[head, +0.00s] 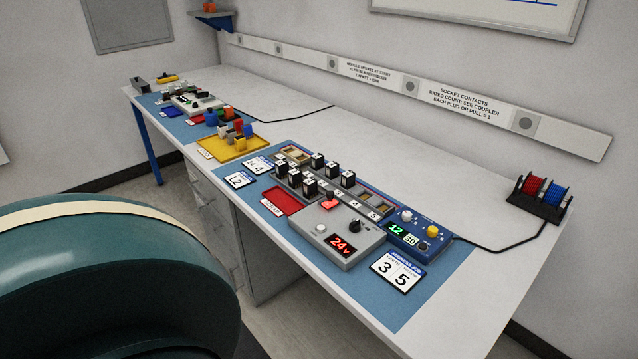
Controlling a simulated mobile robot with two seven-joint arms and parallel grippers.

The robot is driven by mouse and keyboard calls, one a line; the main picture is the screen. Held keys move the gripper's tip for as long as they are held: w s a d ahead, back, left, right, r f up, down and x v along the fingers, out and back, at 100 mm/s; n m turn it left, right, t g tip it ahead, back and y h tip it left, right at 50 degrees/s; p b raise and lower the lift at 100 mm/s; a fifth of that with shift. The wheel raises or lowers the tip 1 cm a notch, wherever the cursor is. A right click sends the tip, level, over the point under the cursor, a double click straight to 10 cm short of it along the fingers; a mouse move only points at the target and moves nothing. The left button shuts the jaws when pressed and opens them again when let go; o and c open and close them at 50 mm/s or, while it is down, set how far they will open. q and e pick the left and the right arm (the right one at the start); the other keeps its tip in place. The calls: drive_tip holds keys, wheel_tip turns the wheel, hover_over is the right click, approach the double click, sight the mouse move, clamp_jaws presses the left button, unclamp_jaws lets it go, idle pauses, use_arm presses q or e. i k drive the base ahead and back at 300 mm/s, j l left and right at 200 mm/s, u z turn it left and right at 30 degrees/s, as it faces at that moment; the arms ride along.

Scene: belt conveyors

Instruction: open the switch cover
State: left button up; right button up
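A grey control box (336,243) stands on the blue mat at the near part of the bench. It has a lit red "24v" display (342,244), a white round button (320,228) and a black knob (354,226). A small red part (330,201), which looks like the switch cover, sits at the box's back edge. It is too small to tell whether it is open or shut. Neither of my grippers is in view, and nothing touches the box.
Behind the box is a rack with several black plug-like blocks (348,179). A blue unit (414,232) stands to its right and a red tray (282,201) to its left. A number card (398,273) lies in front. Cable spools (541,194) stand at the right.

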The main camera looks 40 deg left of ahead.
sight(330, 194)
drive_tip(key=i+j, duration=0.1)
drive_tip(key=j, duration=0.9)
drive_tip(key=i+j, duration=0.1)
drive_tip(key=j, duration=0.9)
